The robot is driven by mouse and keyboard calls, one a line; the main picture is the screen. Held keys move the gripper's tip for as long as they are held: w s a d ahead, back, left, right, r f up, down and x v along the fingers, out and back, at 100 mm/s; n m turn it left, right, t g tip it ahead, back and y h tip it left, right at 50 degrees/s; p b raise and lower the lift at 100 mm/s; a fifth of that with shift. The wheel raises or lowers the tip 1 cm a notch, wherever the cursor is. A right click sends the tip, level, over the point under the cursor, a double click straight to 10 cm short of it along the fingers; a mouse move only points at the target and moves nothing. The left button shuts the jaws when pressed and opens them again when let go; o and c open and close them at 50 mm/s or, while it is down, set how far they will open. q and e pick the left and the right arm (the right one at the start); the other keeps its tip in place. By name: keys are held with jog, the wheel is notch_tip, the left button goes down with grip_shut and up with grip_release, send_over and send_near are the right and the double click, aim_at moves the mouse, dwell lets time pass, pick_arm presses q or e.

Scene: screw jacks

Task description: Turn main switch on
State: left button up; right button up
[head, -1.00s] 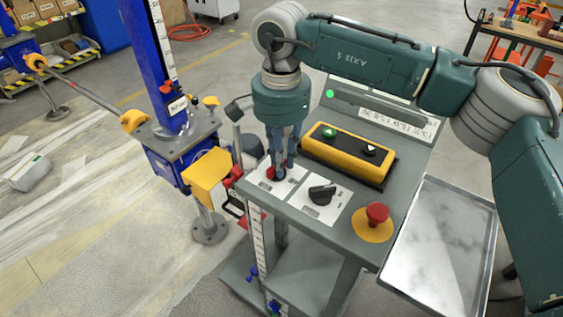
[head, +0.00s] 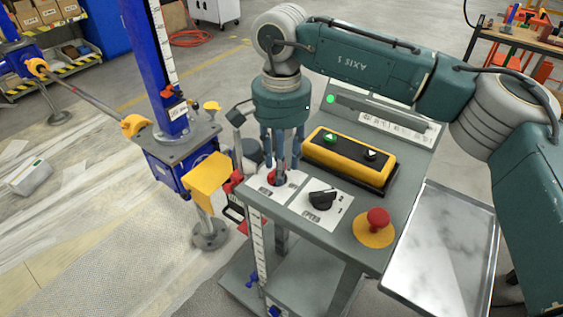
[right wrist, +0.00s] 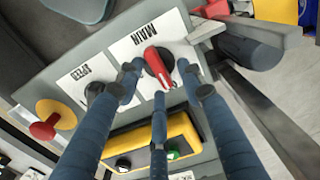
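The main switch (right wrist: 160,65) is a red handle on a black round base, on a white plate marked MAIN in the right wrist view. In the head view the main switch (head: 271,178) is partly hidden behind the fingers. My right gripper (right wrist: 158,78) has three blue-grey fingers spread around the switch, with the red handle between them. Gaps show between the fingertips and the handle; I cannot tell whether any finger touches it. In the head view my right gripper (head: 281,163) points down over the panel's left end. My left gripper is not in view.
Beside the switch are a black SPEED knob (head: 322,200), a red emergency button (head: 378,217) and a yellow box (head: 350,155) with a green and a dark button. A metal tray (head: 440,260) is at the right. A blue jack (head: 172,130) stands at the left.

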notch_tip(320, 180, up, 12)
dwell(0.6)
